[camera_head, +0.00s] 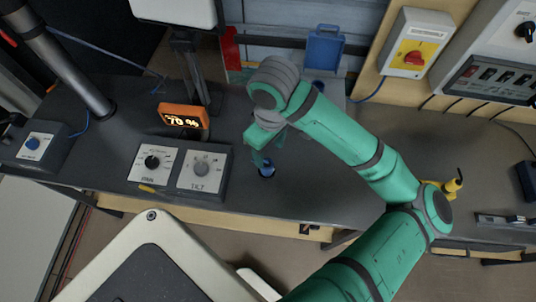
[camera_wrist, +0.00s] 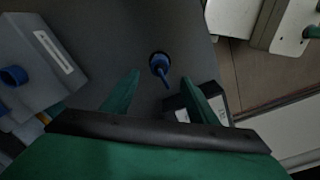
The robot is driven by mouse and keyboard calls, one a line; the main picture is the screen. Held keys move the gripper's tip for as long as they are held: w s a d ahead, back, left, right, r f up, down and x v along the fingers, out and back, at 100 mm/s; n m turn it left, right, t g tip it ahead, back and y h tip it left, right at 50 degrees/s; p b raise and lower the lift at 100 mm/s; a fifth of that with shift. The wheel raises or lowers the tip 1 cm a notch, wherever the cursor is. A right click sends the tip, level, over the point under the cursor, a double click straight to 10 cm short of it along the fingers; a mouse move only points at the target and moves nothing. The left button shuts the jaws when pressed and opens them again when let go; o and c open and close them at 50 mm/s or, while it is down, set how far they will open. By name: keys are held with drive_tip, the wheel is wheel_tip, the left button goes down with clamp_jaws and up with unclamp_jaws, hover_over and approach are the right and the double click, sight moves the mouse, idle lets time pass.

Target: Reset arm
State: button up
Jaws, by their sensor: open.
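My arm, green with grey joints, reaches from the lower right over the dark desk (camera_head: 325,195) in the head view. My gripper (camera_head: 262,158) points down at the desk. In the wrist view its two green fingers stand apart with nothing between them, so my gripper (camera_wrist: 160,92) is open and empty. A small blue stick-like control (camera_head: 267,171) stands on the desk just below the fingers. It also shows in the wrist view, as a blue stick (camera_wrist: 160,66) beyond the fingertips. A gap seems to separate it from the fingers.
A panel with a PAN dial (camera_head: 152,162) and a TILT dial (camera_head: 202,168) lies left of my gripper. Behind it stands an orange display (camera_head: 184,116) reading 70 %. A yellow switch box (camera_head: 415,45) and a blue container (camera_head: 324,46) are at the back.

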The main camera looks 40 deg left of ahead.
drive_tip(key=shift+r, duration=0.5)
